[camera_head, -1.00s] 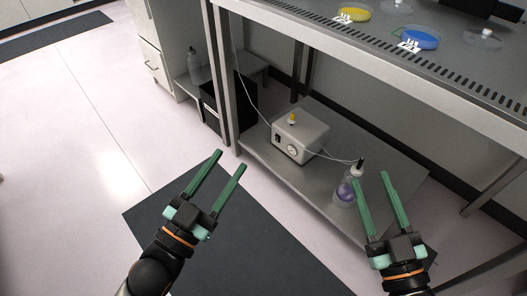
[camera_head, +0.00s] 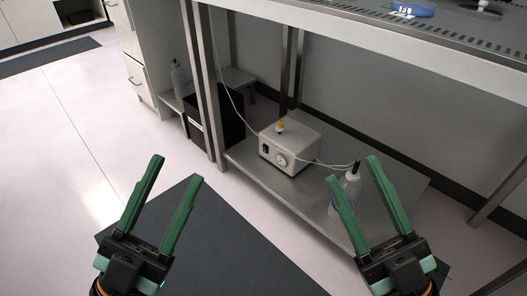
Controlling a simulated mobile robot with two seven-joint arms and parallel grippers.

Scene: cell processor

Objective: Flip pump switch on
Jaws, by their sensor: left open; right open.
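The pump (camera_head: 291,145) is a pale box on the lower shelf under the bench. Its front has a small black switch (camera_head: 265,148) at the left and a round dial (camera_head: 281,160); I cannot tell the switch's position. My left gripper (camera_head: 173,170) is open and empty, left of the pump and nearer to me, over the floor mat. My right gripper (camera_head: 354,172) is open and empty, in front of the bottle to the right of the pump. Neither gripper appears to touch the pump.
A clear bottle (camera_head: 345,188) with a black cap stands on the lower shelf (camera_head: 262,178), partly hidden by my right gripper. Tubing links it to the pump. A black box (camera_head: 212,128) and a metal bench leg are left of the pump. The bench top (camera_head: 380,62) overhangs the shelf.

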